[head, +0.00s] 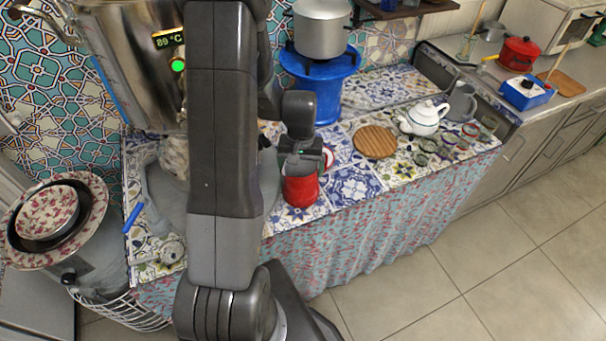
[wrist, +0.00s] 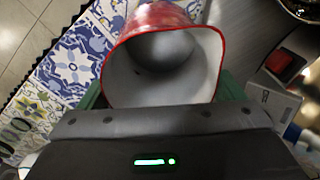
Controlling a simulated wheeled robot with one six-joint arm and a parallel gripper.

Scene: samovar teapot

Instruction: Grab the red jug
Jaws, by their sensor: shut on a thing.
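The red jug (head: 300,187) stands upright on the tiled table, near its front edge, in the head view. In the wrist view the red jug (wrist: 168,62) is close up, with its red rim and pale, empty-looking inside facing the camera. My gripper (head: 306,158) is at the top of the jug and shut on it. Green finger parts show on both sides of the jug in the wrist view, but the fingertips are hidden. Whether the jug's base touches the table cannot be told.
A large metal samovar (head: 135,60) stands at the left, close to my arm. A round wooden board (head: 375,142), a white teapot (head: 423,118) and several small cups lie to the right. A blue stand (head: 322,85) holds a pot (head: 321,28) behind. The floor in front is clear.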

